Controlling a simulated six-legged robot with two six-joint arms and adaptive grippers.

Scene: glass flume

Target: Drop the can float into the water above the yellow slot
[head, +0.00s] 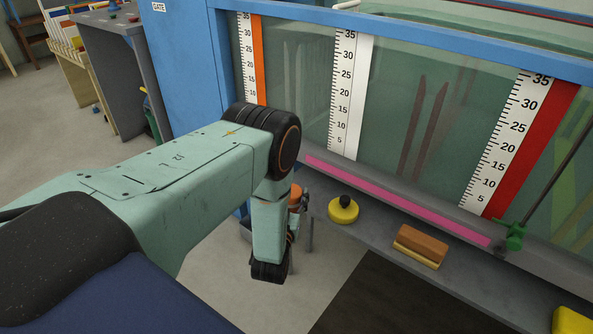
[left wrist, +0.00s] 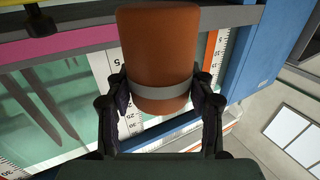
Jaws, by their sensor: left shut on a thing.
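The can float (left wrist: 157,55) is an orange-brown cylinder with a grey band, large in the left wrist view. My left gripper (left wrist: 160,88) is shut on it, with a dark finger on each side at the band. In the head view a small orange part (head: 296,198) shows beside my left wrist; the rest is hidden. The held float is outside the flume, in front of the glass (head: 300,90). Greenish water shows behind the glass. I cannot pick out a yellow slot for sure; yellow-green strips (head: 570,190) show dimly at the far right. My right gripper is not in view.
A blue frame (head: 400,35) tops the glass. White scales (head: 350,85) stand against the glass.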

